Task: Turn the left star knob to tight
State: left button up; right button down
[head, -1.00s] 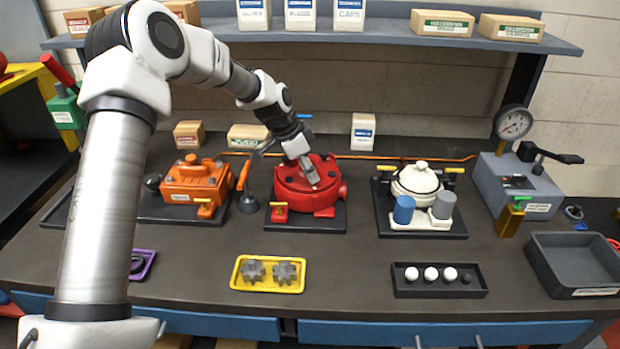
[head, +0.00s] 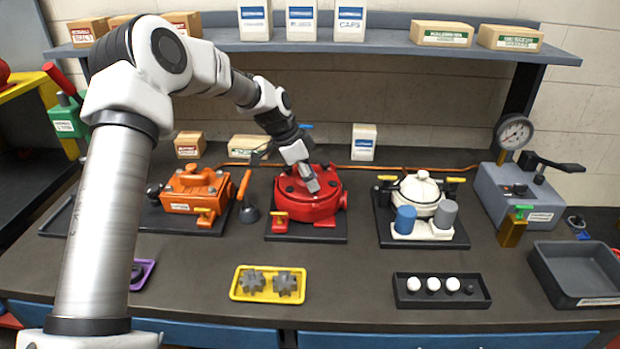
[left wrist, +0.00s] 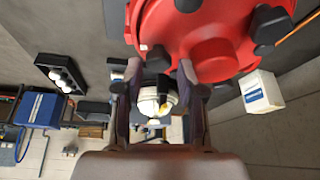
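A red round motor housing (head: 306,207) stands on a dark base plate in the middle of the bench, with dark knobs around its top. In the left wrist view the red housing (left wrist: 215,62) fills the upper part, with a dark knob (left wrist: 158,59) at its left edge and another dark knob (left wrist: 272,25) at its right. My left gripper (head: 313,186) is over the top of the housing. In the left wrist view its fingers (left wrist: 156,76) are apart, with the left dark knob in line between them; contact cannot be told. The knobs' star shape and any tightness marks are too small to tell.
An orange motor (head: 192,190) stands left of the housing, a white-lidded unit (head: 420,192) right of it. In front lie a yellow tray (head: 268,298) with two grey gears and a black tray (head: 402,303) with small balls. A gauge stand (head: 516,190) is farther right.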

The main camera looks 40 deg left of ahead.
pick_arm(q)
jog(key=v, duration=1.2)
